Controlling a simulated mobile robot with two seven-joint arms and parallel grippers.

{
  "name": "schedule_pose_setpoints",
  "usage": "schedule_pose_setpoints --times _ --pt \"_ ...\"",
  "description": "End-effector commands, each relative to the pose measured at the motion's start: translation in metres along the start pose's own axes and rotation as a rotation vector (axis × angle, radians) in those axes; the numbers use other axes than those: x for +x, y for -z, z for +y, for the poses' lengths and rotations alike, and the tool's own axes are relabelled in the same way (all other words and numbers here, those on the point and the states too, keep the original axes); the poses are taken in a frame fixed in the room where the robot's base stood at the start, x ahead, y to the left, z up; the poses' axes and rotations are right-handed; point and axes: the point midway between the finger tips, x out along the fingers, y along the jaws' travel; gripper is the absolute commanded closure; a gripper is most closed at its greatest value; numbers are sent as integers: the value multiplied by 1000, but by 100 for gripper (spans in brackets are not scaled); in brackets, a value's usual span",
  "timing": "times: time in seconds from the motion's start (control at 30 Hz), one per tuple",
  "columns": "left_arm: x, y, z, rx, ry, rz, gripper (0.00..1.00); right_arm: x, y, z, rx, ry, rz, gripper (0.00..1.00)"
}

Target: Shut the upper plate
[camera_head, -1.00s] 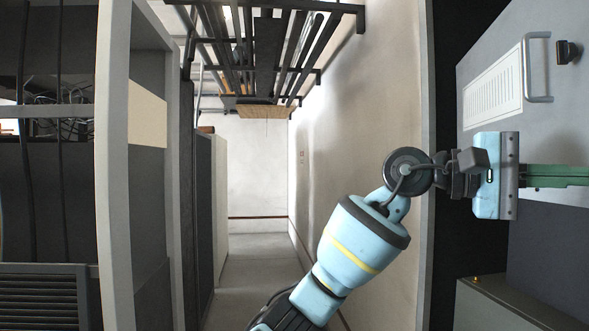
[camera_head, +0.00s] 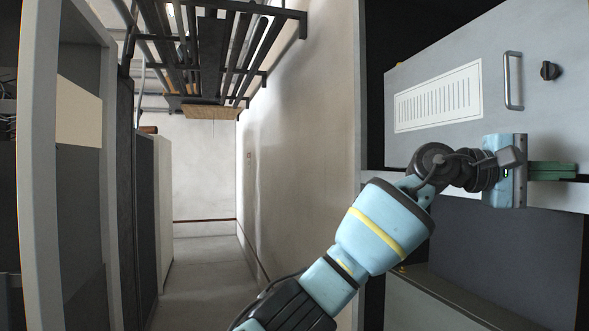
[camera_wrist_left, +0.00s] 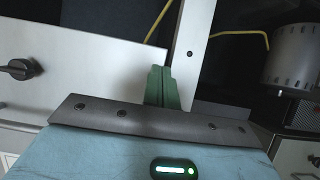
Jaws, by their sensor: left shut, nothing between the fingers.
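The upper plate (camera_head: 437,92) is a light grey panel at the upper right of the head view. It has a vented label, a metal handle (camera_head: 513,81) and a dark knob (camera_head: 550,70). It stands at an angle to the rack, with a dark gap at its left side. My left gripper (camera_head: 565,171) has green fingers, shut and empty, just below the plate's lower edge. In the left wrist view the fingers (camera_wrist_left: 161,88) are together in front of a pale panel and a frame post. Whether they touch the plate I cannot tell. My right gripper is not in view.
A pale rack crossbar (camera_head: 465,194) runs behind my left gripper. A dark grey panel (camera_head: 500,260) and a grey box (camera_head: 450,305) lie below. An aisle (camera_head: 205,285) stretches away on the left between a cabinet and the wall. In the wrist view, a grey cylinder (camera_wrist_left: 292,58) is at right.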

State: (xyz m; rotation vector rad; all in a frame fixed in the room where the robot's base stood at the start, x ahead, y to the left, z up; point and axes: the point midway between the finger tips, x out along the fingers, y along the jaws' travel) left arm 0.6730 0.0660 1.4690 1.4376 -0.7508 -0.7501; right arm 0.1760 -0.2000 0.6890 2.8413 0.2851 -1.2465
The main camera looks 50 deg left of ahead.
Motion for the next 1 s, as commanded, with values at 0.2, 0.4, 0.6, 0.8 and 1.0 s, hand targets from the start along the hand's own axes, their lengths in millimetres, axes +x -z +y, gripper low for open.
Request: schedule_pose_setpoints --times 0.2,0.4,0.6,0.8,1.0 --pt "29 10 0 1 1 80 100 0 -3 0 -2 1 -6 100" --pt "51 19 0 1 2 160 100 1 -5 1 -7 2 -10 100" --pt "66 27 0 0 1 220 100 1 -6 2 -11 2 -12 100" --pt "76 32 1 1 -3 258 100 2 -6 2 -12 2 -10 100" --pt "80 35 2 3 -5 277 100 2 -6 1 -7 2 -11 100"
